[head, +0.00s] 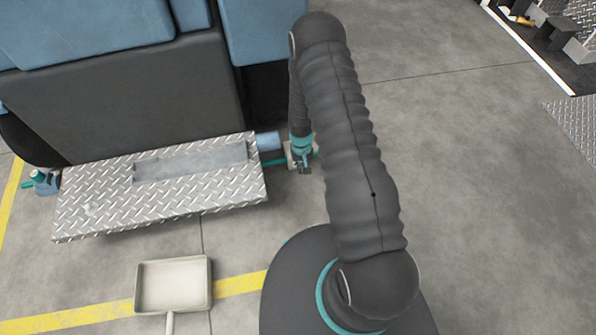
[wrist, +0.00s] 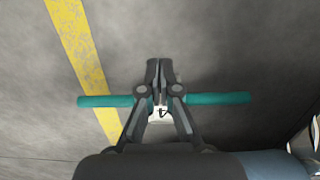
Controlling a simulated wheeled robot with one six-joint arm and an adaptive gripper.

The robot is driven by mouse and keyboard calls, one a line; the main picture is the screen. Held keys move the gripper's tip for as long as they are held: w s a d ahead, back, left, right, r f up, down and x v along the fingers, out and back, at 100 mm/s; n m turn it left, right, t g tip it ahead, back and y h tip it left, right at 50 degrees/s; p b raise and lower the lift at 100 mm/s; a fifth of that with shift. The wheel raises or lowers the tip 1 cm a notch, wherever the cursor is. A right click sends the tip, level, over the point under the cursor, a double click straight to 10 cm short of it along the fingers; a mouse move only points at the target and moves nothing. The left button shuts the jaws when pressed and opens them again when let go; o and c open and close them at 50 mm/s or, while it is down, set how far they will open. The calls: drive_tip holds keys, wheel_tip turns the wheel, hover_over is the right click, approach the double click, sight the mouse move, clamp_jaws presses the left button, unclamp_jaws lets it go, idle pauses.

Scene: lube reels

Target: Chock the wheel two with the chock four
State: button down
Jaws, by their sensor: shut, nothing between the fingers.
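My gripper (wrist: 158,68) is shut and points down at the floor; in the head view it (head: 304,169) is just right of the tread-plate step. In the wrist view, a teal bar (wrist: 218,98) runs crosswise behind the fingers and shows on both sides. A small white patch with a dark mark like a 4 shows between the finger links; this looks like chock four (wrist: 157,115), mostly hidden. Whether the fingers touch it I cannot tell. A dark rounded shape (head: 22,142), perhaps a wheel, shows at the machine's left; no wheel number is readable.
The blue and black machine (head: 130,95) stands behind the tread-plate step (head: 85,210). A similar teal-handled piece (head: 42,183) lies at the step's left end. A dustpan (head: 174,287) lies by the yellow line. Blocks stand on a rack (head: 552,36) at upper right. Right floor is clear.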

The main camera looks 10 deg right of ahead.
sight(301, 181)
drive_tip(key=shift+t, duration=0.4)
drive_tip(key=f, duration=0.3)
drive_tip(key=w+f, duration=0.1)
drive_tip(key=f, duration=0.6)
drive_tip(key=shift+w+f, duration=0.1)
drive_tip(key=shift+w, duration=0.25)
drive_tip(key=w, duration=0.2)
drive_tip(key=shift+w, duration=1)
